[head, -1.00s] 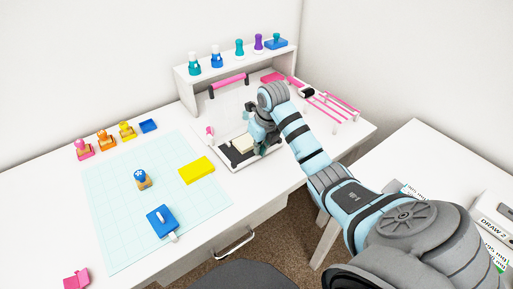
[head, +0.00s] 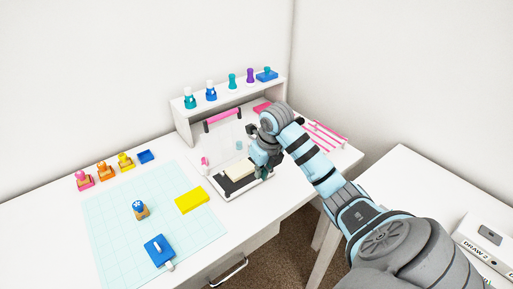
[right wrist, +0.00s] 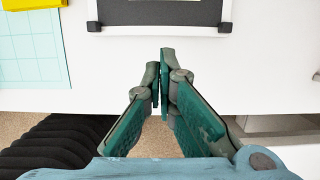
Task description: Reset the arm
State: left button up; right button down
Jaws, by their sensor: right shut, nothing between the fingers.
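My right gripper (head: 262,172) reaches in from the right over the desk's front part, at the right front of a white press with a dark bed. In the right wrist view its green fingers (right wrist: 164,75) are together and empty, over the desk's front edge and apart from the press's front frame (right wrist: 160,27). In the head view the press (head: 225,188) has a cream block (head: 239,171) on its bed and a raised pale lid with a pink handle (head: 222,113). My arm hides part of its right side. My left gripper is out of view.
A shelf (head: 180,124) with several stamps stands behind the press. More stamps line the back left. Pink strips (head: 325,135) lie right; another white table (head: 405,180) stands beyond.

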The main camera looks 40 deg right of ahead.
jog(key=v, duration=0.3)
jog(key=shift+w+r, duration=0.15)
